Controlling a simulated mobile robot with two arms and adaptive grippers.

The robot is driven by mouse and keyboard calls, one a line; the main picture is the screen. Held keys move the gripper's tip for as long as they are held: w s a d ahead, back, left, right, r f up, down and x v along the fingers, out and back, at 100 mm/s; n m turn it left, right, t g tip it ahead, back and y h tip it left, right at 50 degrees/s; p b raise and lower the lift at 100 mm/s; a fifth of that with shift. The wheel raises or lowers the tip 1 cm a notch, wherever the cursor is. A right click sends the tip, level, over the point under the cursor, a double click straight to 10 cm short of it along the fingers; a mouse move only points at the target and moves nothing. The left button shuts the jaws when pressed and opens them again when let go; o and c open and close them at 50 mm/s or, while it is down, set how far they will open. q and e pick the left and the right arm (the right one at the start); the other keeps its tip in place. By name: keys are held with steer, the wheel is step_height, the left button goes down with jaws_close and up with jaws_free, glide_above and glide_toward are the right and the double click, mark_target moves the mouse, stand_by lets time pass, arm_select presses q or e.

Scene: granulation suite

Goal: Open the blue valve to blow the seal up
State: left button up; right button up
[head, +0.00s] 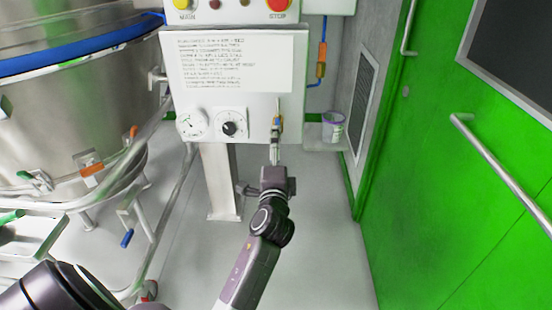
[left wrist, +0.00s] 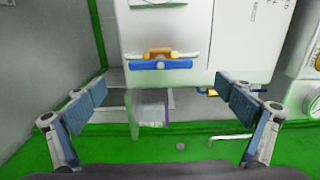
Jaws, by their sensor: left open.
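The blue valve (left wrist: 160,65) shows in the left wrist view as a blue bar handle with an orange-brass part just above it, in front of the white panel box. In the head view, small coloured parts at the panel's lower right are partly hidden by my left gripper (head: 276,148). In the left wrist view, my left gripper (left wrist: 162,88) is open, one finger on each side of the picture. The handle lies beyond the fingertips, between them, and nothing is held. My right gripper is not in view.
The white panel (head: 240,70) carries a gauge (head: 191,124) and a black knob (head: 229,128). A tub (head: 334,124) stands to its right. A steel vessel (head: 70,110) with pipes is at left. A green door (head: 470,200) is at right. The floor between is clear.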

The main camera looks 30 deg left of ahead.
arm_select(q)
steer(key=v, duration=0.3)
steer(key=shift+s+d, duration=0.15)
steer(key=shift+s, duration=0.2)
